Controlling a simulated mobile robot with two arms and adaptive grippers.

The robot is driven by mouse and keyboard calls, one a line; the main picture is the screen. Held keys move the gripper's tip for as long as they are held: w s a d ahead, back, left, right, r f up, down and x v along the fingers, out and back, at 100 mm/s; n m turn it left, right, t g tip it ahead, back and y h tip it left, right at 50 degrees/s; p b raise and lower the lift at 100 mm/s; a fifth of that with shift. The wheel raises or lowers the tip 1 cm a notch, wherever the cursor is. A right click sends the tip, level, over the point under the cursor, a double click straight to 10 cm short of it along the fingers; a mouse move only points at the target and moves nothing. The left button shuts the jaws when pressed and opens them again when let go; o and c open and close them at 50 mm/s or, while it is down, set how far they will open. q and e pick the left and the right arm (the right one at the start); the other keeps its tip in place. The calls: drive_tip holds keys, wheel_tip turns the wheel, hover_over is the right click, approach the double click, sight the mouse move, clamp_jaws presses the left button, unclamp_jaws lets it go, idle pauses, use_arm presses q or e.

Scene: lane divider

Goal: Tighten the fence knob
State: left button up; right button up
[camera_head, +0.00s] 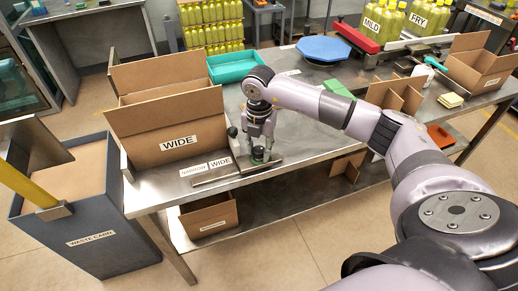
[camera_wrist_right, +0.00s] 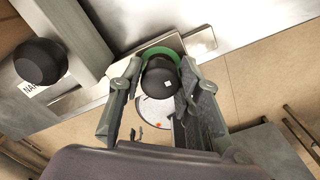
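My right gripper (camera_head: 262,150) points down at the table's front edge, over the fence (camera_head: 232,176). My left gripper is not in view.
An open carton marked WIDE (camera_head: 180,143) stands left of the gripper. NARROW and WIDE labels (camera_head: 206,167) lie beside the fence. A teal tray (camera_head: 235,65), blue octagonal plate (camera_head: 323,48) and cardboard divider (camera_head: 396,95) stand farther back. A waste bin (camera_head: 90,238) is at left.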

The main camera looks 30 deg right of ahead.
sight(259, 149)
drive_tip(key=o, duration=0.4)
drive_tip(key=shift+r, duration=0.1)
wheel_tip(259, 149, up, 12)
drive_tip(key=shift+f, duration=0.1)
idle(0.5)
